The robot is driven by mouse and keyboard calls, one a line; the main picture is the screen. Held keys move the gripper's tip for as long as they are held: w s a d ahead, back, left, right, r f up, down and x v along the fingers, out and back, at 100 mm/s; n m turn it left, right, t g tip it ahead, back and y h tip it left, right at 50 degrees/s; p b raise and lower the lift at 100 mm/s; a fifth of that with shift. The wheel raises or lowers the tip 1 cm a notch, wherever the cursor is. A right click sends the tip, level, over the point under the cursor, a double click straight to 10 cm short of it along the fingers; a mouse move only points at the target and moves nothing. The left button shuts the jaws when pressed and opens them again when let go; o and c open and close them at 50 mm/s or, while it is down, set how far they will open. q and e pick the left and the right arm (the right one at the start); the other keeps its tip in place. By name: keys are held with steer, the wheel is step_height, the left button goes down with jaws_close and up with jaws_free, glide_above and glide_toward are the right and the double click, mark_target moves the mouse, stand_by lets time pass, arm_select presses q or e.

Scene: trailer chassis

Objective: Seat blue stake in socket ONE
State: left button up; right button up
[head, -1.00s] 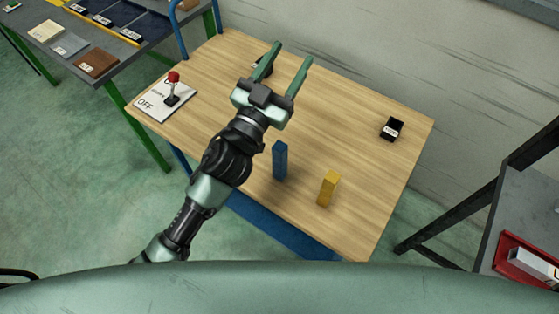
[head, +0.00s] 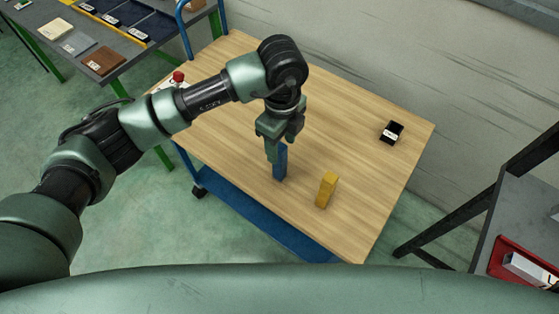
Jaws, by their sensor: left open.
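The blue stake (head: 280,166) stands upright on the wooden tabletop (head: 345,140), near its front edge. My left gripper (head: 275,152) points down at the stake's upper part, with its jaws open. One finger shows beside the stake's left side; whether it touches cannot be told. A small black socket block (head: 391,132) with a white label sits at the right of the tabletop; its lettering is too small to read. Another dark block at the back of the table is now hidden behind my left arm. My right gripper is not in view.
A red-knobbed lever (head: 178,77) is at the table's left, partly covered by my arm. A red tray (head: 513,262) lies on a shelf at far right.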

mark_target(280, 157)
arm_select(q)
steer(key=f+p, duration=0.1)
steer(key=f, duration=0.1)
steer(key=f+p, duration=0.1)
steer(key=f, duration=0.1)
steer(key=w+f, duration=0.1)
steer(key=f, duration=0.2)
steer(key=shift+w+a+p, duration=0.1)
steer(key=shift+a+p, duration=0.1)
steer(key=shift+p, duration=0.2)
steer(key=shift+f, duration=0.3)
jaws_close()
